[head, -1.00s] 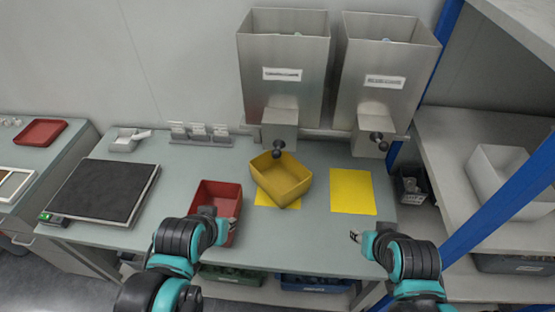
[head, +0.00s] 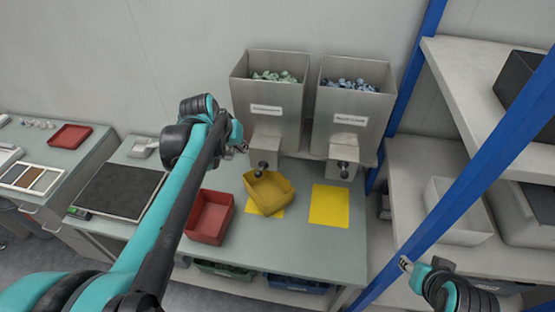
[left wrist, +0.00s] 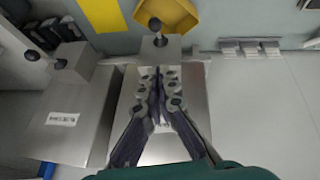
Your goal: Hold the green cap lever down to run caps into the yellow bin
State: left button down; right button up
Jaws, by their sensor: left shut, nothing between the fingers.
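The hopper with green caps (head: 272,77) is the left of two steel hoppers. Its lever ends in a dark ball knob (head: 262,166), which also shows in the left wrist view (left wrist: 155,24). The yellow bin (head: 270,205) sits askew under this lever, partly over a yellow mat. My left gripper (head: 242,147) is shut and empty, just left of the green hopper's spout. In the left wrist view its fingers (left wrist: 157,78) are in front of the hopper, apart from the knob. My right gripper (head: 405,264) is low at the right; its jaws are too small to read.
The blue-cap hopper (head: 350,87) has a similar knob (head: 342,168) above an empty yellow mat (head: 329,204). A red bin (head: 208,216) stands left of the yellow bin. A blue post (head: 466,175) and shelving stand on the right.

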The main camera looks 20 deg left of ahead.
pick_arm(q)
jog(key=shift+w+a+r, duration=0.1)
jog(key=shift+w, duration=0.15)
jog(key=b, duration=0.2)
send_over(256, 173)
jog(key=a, duration=0.1)
notch_tip(256, 173, down, 8)
jog(key=f, duration=0.2)
jog(key=f+b, duration=0.1)
jog(key=shift+w+d+f, duration=0.1)
jog(key=shift+d+f, duration=0.2)
jog(key=shift+f, duration=0.05)
jog(key=shift+d+f, duration=0.1)
jog(key=shift+f, duration=0.25)
jog(key=shift+s+f, duration=0.1)
jog(key=shift+s, duration=0.1)
